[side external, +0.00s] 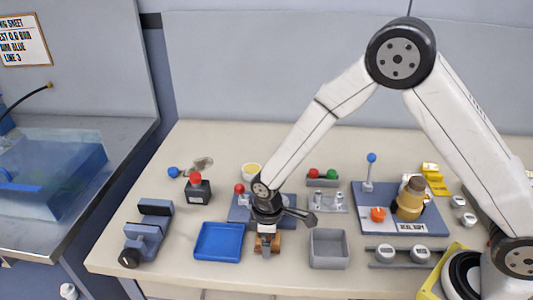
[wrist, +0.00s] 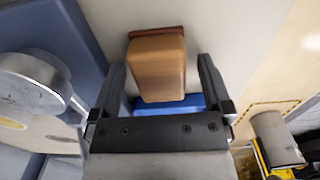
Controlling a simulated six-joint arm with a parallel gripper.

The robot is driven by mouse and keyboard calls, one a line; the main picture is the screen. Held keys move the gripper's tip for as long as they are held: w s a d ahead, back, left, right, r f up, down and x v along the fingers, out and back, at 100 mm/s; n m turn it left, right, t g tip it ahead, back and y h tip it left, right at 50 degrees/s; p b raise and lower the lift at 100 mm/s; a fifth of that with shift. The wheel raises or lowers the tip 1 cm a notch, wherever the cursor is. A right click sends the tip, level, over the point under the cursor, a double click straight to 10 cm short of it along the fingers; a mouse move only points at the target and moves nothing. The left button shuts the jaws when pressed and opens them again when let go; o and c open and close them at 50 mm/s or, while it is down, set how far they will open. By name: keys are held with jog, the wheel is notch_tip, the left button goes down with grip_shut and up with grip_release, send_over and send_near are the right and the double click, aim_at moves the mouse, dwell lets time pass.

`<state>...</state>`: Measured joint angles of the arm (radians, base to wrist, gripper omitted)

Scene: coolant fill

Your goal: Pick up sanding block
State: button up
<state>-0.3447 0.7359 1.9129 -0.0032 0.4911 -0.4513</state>
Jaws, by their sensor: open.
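The sanding block is a tan wooden block (wrist: 157,68) with a reddish-brown layer along one edge, in the middle of the wrist view. In the side view the block (side external: 276,243) is small and partly hidden by my gripper, on the bench between the blue tray and the grey bin. My gripper (wrist: 161,62) is open, pointing down, with one finger on each side of the block. Gaps show between the block and both fingers. In the side view my gripper (side external: 267,236) is right at the block.
The blue tray (side external: 219,242) lies close left of my gripper, and the grey bin (side external: 329,249) close right. A blue fixture plate (side external: 240,212) is just behind. A black box with a red knob (side external: 198,190) and a vise (side external: 145,240) stand farther left.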

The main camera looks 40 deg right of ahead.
jog(key=c, duration=1.3)
jog(key=shift+r, duration=0.1)
jog(key=shift+r, duration=0.65)
jog(key=shift+s+d+r, duration=0.6)
jog(key=shift+s+r, duration=1.3)
jog(key=shift+s, duration=0.35)
jog(key=shift+s+d+r, duration=0.65)
jog(key=shift+s+r, duration=1.3)
jog(key=shift+s, duration=0.3)
jog(key=shift+s+d+r, duration=0.6)
jog(key=shift+s+r, duration=1.3)
jog(key=shift+s, duration=0.35)
